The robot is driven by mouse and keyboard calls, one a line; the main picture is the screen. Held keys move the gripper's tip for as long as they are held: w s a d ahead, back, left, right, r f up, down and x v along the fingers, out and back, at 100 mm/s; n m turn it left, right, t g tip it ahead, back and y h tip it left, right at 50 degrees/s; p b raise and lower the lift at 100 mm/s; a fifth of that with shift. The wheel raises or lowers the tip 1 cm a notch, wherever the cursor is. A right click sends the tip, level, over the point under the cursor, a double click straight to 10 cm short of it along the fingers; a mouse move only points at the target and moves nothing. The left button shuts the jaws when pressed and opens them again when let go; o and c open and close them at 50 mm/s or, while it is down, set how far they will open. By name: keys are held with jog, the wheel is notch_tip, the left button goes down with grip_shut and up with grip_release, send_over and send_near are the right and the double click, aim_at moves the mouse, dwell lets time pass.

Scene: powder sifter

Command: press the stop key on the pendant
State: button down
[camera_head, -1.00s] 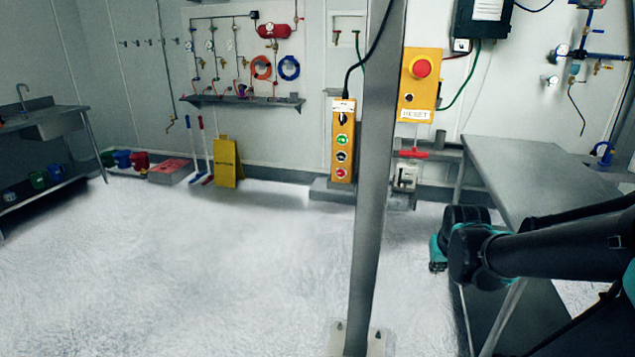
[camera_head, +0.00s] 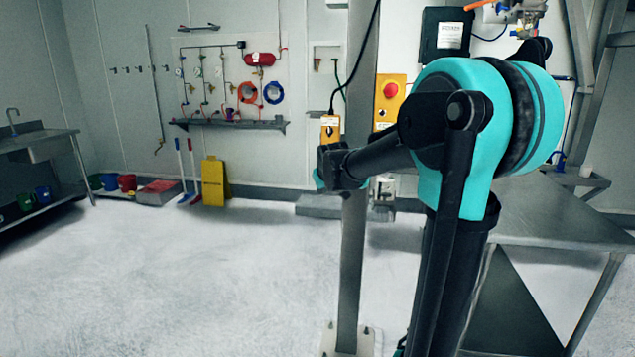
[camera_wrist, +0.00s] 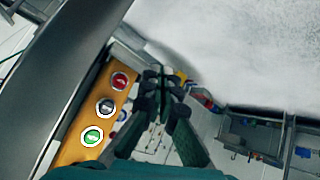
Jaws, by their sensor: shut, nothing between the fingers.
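The yellow pendant (camera_head: 331,127) hangs on a black cable beside the steel post; my arm hides all but its top in the head view. My gripper (camera_wrist: 160,82) is shut and empty, just right of the red button in that view. I see no contact; the depth gap is unclear.
The steel post (camera_head: 353,270) stands close to the pendant, bolted to the floor. A yellow box with a red mushroom button (camera_head: 390,90) is on the wall to the right. A steel table (camera_head: 540,215) stands at right. The floor at left is open.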

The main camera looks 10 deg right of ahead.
jog(key=shift+a, duration=0.1)
jog(key=w+d, duration=0.2)
jog(key=w, duration=0.6)
jog(key=shift+w+d, duration=0.25)
jog(key=shift+d, duration=0.15)
jog(key=shift+w, duration=0.15)
dwell(1.4)
jog(key=shift+w+d, duration=0.15)
jog(key=shift+w, duration=0.1)
